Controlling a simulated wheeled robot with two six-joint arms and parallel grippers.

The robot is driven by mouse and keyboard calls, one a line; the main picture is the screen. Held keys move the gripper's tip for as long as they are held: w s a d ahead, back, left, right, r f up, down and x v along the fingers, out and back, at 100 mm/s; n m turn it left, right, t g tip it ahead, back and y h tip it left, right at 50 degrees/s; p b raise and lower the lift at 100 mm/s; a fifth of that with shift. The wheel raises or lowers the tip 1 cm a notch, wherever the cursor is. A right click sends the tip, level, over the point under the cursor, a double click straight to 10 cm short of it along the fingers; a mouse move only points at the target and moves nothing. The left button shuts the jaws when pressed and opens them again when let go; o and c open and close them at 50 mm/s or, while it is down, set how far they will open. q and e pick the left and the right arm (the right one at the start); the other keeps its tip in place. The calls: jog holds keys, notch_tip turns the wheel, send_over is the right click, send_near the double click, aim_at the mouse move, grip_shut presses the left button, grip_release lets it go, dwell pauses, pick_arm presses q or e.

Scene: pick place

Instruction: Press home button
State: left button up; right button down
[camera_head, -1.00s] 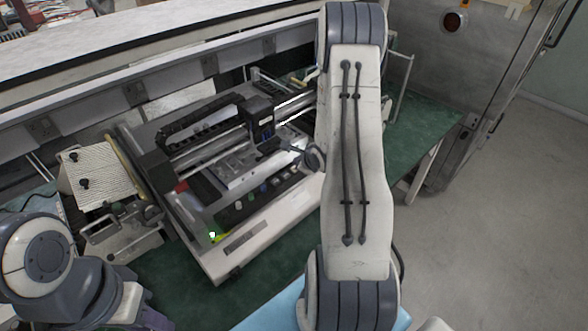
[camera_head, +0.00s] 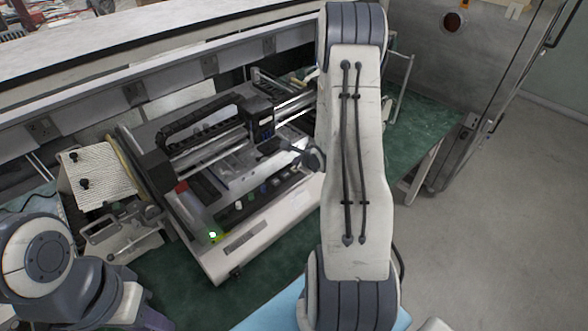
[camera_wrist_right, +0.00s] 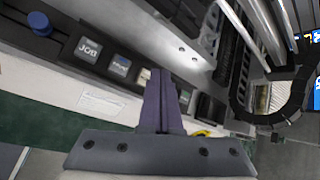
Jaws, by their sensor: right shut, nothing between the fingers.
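The machine's front panel has a row of square buttons, seen close in the right wrist view. One reads JOG (camera_wrist_right: 88,48). Beside it is a button with a small blue label (camera_wrist_right: 120,65) that I cannot read. A pale button (camera_wrist_right: 144,77) is partly hidden by my fingers, and another button (camera_wrist_right: 185,96) lies just right of them. I cannot tell which is the home button. My right gripper (camera_wrist_right: 160,76) is shut and empty, its purple fingers over the button row; contact is unclear. My left gripper (camera_head: 150,318) is only partly visible at the head view's lower left.
The machine (camera_head: 240,235) stands on a green table (camera_head: 425,120), with a lit green lamp (camera_head: 213,235) at its front left corner. A blue knob (camera_wrist_right: 40,22) rises from the panel. A white ribbed device (camera_head: 95,175) stands to the left. My right arm hides the machine's right side.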

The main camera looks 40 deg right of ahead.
aim_at(297, 172)
jog(key=shift+f, duration=0.2)
jog(key=shift+f, duration=0.2)
jog(key=shift+f, duration=0.4)
dwell(0.7)
jog(key=shift+r, duration=0.15)
jog(key=shift+r+p, duration=0.7)
jog(key=shift+p, duration=0.1)
notch_tip(297, 172, up, 5)
jog(key=p, duration=0.5)
dwell(0.8)
